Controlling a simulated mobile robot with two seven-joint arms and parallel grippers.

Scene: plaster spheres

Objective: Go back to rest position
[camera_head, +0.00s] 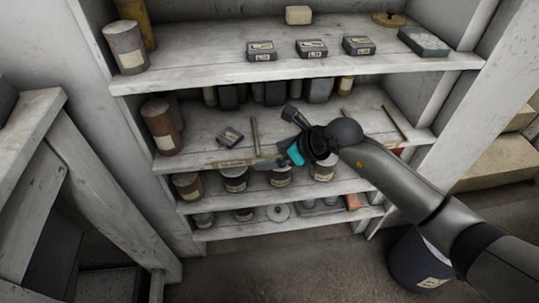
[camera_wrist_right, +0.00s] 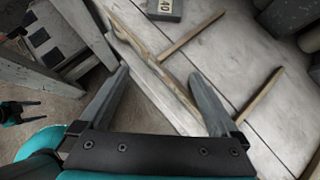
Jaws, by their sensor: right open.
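My right gripper (camera_head: 273,162) reaches in from the right in the head view, at the front edge of the shelf unit's second board (camera_head: 205,138). In the right wrist view the two fingers of the gripper (camera_wrist_right: 158,75) are spread apart with nothing held between them. A thin wooden stick (camera_wrist_right: 160,62) lies along the board's edge, beyond and between the fingertips. My left gripper does not show in the head view.
Sticks, a small dark box (camera_head: 230,137) and a brown jar (camera_head: 161,126) lie or stand on the same board. The top board (camera_head: 200,73) hangs close above. Lower boards hold several jars. A dark blue bin (camera_head: 418,262) stands below my right arm. Floor (camera_head: 290,270) in front is clear.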

